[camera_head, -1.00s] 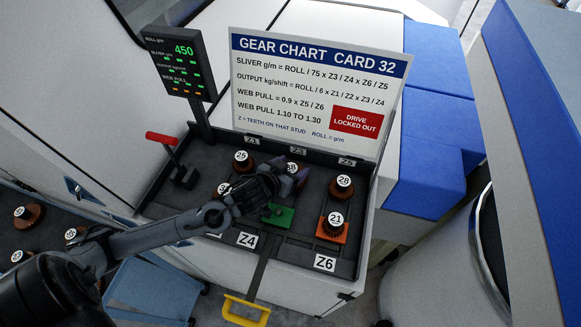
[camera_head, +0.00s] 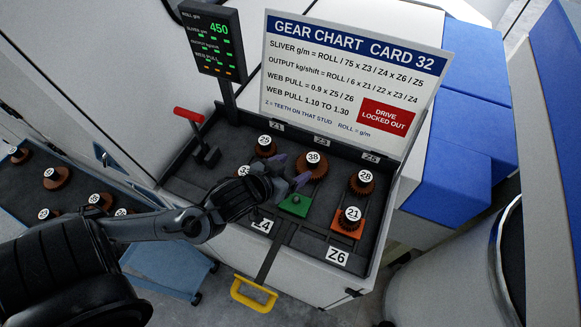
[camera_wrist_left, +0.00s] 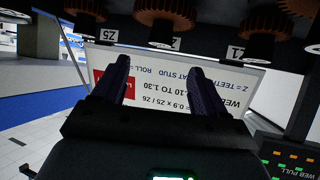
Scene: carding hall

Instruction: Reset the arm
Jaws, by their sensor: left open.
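My left arm comes in from the left in the head view. Its gripper (camera_head: 290,172) is open and empty, its purple fingers pointing right above the gear tray (camera_head: 205,180). The fingers are just in front of the brown gear marked 38 (camera_head: 312,167) and behind the green block (camera_head: 293,206). The arm hides part of the tray and most of one gear (camera_head: 243,171). In the left wrist view the open fingers (camera_wrist_left: 160,82) stand apart before the white chart card (camera_wrist_left: 165,110), which appears upside down. My right gripper is not in view.
Gears marked 25 (camera_head: 265,146), 28 (camera_head: 362,181) and 21 (camera_head: 350,219) stand in the tray. A red-handled lever (camera_head: 188,115) and a display (camera_head: 212,45) stand at its left. A blue cart (camera_head: 75,190) holds several more gears.

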